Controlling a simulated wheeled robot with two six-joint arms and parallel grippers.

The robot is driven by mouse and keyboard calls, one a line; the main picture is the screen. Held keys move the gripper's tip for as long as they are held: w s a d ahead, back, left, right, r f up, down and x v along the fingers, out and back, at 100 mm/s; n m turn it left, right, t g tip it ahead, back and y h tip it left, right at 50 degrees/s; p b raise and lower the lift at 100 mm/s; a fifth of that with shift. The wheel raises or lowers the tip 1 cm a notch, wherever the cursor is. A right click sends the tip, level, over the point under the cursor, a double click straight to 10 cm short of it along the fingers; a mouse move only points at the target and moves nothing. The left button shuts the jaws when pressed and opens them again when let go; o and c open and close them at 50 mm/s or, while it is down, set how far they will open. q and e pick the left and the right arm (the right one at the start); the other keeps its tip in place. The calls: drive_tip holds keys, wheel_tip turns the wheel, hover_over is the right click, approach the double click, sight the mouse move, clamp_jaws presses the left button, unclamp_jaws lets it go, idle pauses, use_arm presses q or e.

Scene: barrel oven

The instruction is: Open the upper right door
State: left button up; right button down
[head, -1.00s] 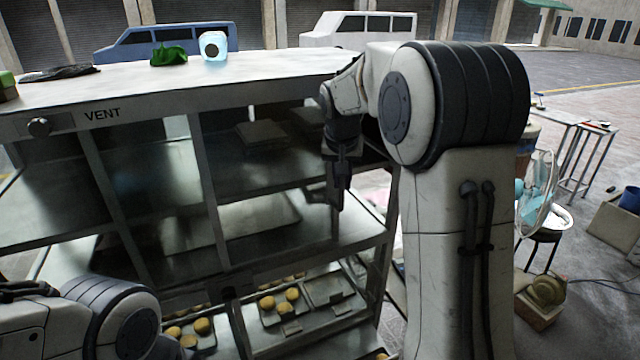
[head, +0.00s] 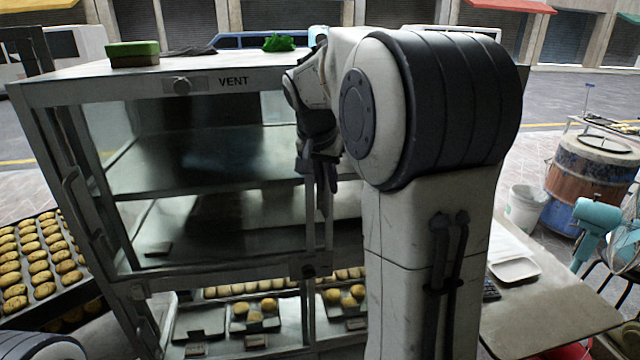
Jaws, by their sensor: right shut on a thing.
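The oven cabinet (head: 130,86) stands in front of me, with "VENT" and a knob on its top rail. My right gripper (head: 320,205) points down at the middle of its front. It is shut on an upright bar there, which looks like the handle of the upper right door. My right arm hides most of that door, so I cannot tell how far it stands open. The upper left door (head: 92,235), with its long handle (head: 78,198), seems to stand swung out at the left. My left gripper is out of view.
Trays of buns (head: 255,312) show in the lower oven. Another bun tray (head: 38,262) stands at the left. A green sponge (head: 132,53) and a green cloth (head: 278,42) lie on the oven top. A table (head: 550,310), bucket (head: 524,210) and barrel (head: 578,180) stand at the right.

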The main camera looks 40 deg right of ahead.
drive_tip(key=shift+w+a+r, duration=0.1)
drive_tip(key=shift+a, duration=0.1)
drive_tip(key=c, duration=0.8)
unclamp_jaws()
drive_tip(key=shift+a, duration=0.1)
drive_tip(key=shift+c, duration=0.2)
drive_tip(key=b+v, duration=0.1)
drive_tip(key=v, duration=0.9)
drive_tip(key=shift+r, duration=0.2)
